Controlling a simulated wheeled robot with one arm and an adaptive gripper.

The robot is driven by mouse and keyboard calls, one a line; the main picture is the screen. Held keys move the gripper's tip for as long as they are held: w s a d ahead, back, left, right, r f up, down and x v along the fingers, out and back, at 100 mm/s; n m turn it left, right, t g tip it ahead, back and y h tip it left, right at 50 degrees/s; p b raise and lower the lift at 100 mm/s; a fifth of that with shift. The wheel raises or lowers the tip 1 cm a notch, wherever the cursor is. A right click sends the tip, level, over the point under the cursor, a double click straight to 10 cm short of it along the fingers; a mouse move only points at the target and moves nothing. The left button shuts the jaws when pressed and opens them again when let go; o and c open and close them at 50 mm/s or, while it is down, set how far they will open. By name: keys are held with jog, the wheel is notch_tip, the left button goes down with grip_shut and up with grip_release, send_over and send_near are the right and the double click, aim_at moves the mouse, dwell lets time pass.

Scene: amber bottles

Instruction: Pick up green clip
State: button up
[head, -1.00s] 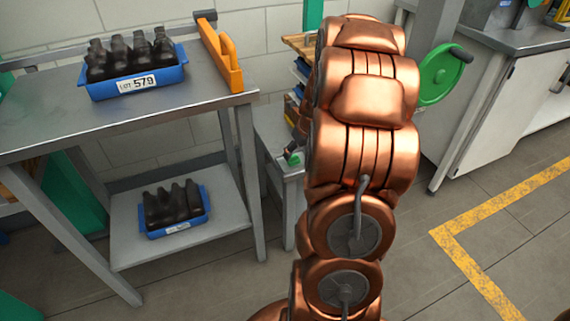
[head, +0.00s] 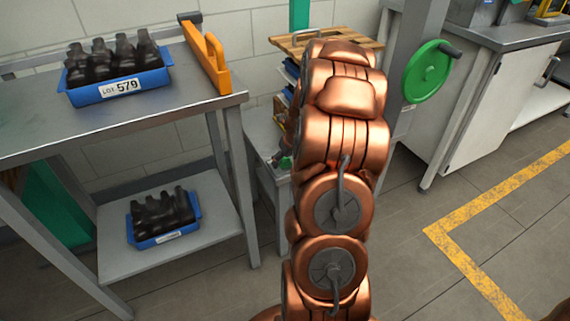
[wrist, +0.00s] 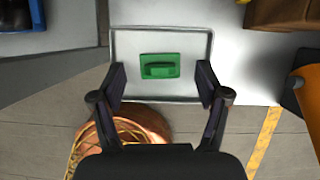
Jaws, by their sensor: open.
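The green clip (wrist: 160,66) lies on a small grey, rimmed surface (wrist: 190,38) in the wrist view. It is centred between and beyond the fingertips of my gripper (wrist: 161,84), which is open and empty. The clip is apart from both fingers. In the head view a small part of the green clip (head: 285,162) shows on the low grey stand (head: 262,135), just left of my copper arm. My arm hides most of the gripper and part of the stand there.
A metal table (head: 150,112) at left carries a blue bin of dark bottles (head: 118,90) and an orange holder (head: 212,60). Its lower shelf holds another blue bin (head: 165,238). A green handwheel (head: 428,72) stands right of my arm. Floor is clear at right.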

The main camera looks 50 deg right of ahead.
aim_at(286, 167)
jog(key=shift+w+f, duration=0.1)
jog(key=shift+f, duration=0.15)
jog(key=shift+c, duration=0.4)
jog(key=c, duration=0.8)
jog(key=shift+c, duration=0.2)
jog(key=shift+r, duration=0.5)
jog(key=shift+w+a+p+v, duration=0.1)
jog(key=shift+p+v, duration=0.15)
jog(key=shift+v, duration=0.45)
jog(key=shift+w+a+p+v, duration=0.1)
jog(key=shift+p+v, duration=0.1)
jog(key=shift+v, duration=0.55)
jog(key=s+a+r+p, duration=0.1)
jog(key=s+a, duration=0.8)
jog(key=a, duration=0.2)
jog(key=shift+s+a+r, duration=0.15)
jog(key=shift+s+a, duration=0.05)
jog(key=shift+s, duration=0.2)
